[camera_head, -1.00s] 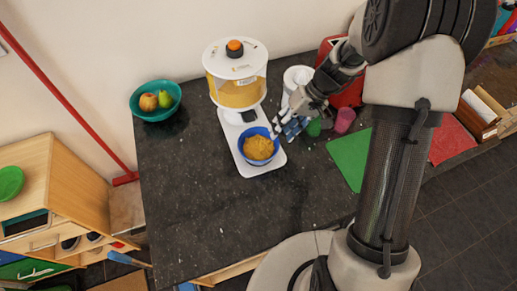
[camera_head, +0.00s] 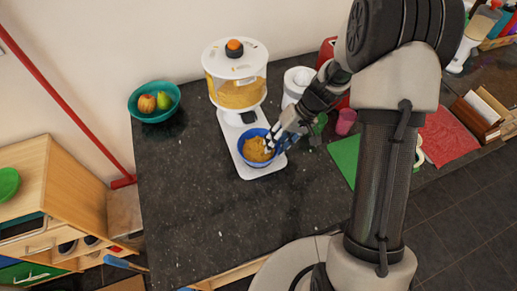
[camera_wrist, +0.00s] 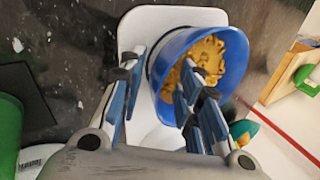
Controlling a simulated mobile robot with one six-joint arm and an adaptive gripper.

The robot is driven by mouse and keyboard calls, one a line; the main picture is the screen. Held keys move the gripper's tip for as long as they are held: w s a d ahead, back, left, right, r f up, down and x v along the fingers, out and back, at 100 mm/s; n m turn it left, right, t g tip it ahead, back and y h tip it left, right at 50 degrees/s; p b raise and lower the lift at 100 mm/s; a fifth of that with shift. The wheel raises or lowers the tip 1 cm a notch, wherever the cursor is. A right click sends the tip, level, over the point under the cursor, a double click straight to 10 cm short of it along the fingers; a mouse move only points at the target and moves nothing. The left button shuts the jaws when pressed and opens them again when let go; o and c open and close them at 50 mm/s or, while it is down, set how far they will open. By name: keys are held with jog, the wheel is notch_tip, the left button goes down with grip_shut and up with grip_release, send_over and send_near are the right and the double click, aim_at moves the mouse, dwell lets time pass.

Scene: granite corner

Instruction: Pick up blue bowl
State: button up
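The blue bowl (camera_head: 242,152), filled with yellow-orange pieces, sits on the white base of a dispenser in the head view. In the wrist view the bowl (camera_wrist: 172,60) shows large and upper right of centre. My gripper (camera_head: 272,141) is at the bowl's right side in the head view. In the wrist view my gripper (camera_wrist: 160,70) is open, with the near rim between its fingers. The left finger is outside the bowl and the right one is over its inside. Contact with the rim cannot be told.
The dispenser (camera_head: 234,92) stands right behind the bowl. A white container (camera_head: 296,82) and a pink cup (camera_head: 346,121) are to the right. A teal bowl of fruit (camera_head: 154,115) is at the back left. The front of the dark counter (camera_head: 210,215) is clear.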

grip_shut()
jog(key=shift+r, duration=0.1)
dwell(0.4)
notch_tip(320, 180, up, 20)
jog(key=p, duration=0.4)
jog(key=shift+p, duration=0.3)
